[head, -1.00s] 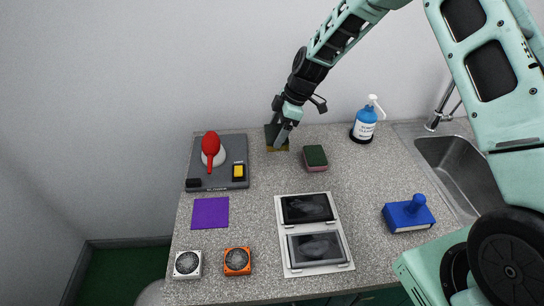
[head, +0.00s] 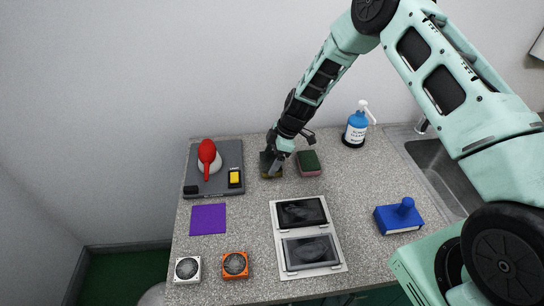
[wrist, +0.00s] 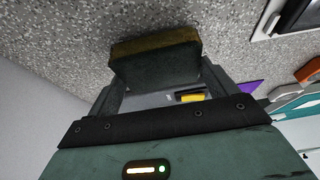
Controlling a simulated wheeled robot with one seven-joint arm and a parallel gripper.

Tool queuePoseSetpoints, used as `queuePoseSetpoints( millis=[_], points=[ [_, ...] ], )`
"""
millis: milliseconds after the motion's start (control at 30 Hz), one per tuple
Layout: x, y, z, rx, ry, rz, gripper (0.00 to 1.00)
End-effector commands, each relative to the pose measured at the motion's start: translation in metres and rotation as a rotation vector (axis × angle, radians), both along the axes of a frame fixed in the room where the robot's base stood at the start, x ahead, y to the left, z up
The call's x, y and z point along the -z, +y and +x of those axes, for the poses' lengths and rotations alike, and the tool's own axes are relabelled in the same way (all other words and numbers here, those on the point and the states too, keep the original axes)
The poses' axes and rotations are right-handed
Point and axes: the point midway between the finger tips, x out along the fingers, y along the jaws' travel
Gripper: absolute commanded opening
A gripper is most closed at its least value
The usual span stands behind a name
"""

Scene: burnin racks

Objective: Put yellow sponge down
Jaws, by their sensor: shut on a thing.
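My gripper (head: 271,163) is shut on the yellow sponge (head: 267,171), which has a dark green scouring face and a dull yellow layer. In the wrist view the sponge (wrist: 156,58) sits between the fingers, with the speckled counter beyond it. In the head view it is at the back of the counter, partly covered by the gripper. Whether it touches the counter I cannot tell. A second sponge, green on top and reddish below (head: 308,161), lies just to its right, apart from it.
A blue soap bottle (head: 357,128) stands at the back right, by the sink (head: 435,160). A white double-screen panel (head: 275,226), purple cloth (head: 208,219), two fans (head: 235,264) and blue block (head: 398,216) lie nearer.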

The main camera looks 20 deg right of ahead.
Motion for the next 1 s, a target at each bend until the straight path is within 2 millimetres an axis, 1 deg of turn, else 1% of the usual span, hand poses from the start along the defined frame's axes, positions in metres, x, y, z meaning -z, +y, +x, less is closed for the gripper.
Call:
queuePoseSetpoints(
  millis=[100, 400, 433, 467, 500, 867, 1000],
  points=[
    [0.010, 0.000, 0.000, 0.000, 0.000, 0.000, 0.67],
    [0.012, 0.000, 0.000, -0.001, -0.001, 0.000, 0.67],
    [0.012, 0.000, 0.000, -0.001, -0.001, 0.000, 0.88],
    [0.012, 0.000, 0.000, -0.001, -0.001, 0.000, 0.96],
    [0.012, 0.000, 0.000, -0.001, -0.001, 0.000, 1.00],
    [0.013, 0.000, 0.000, -0.001, 0.000, -0.001, 1.00],
    [-0.002, -0.008, 0.000, 0.000, -0.005, -0.001, 1.00]
  ],
)
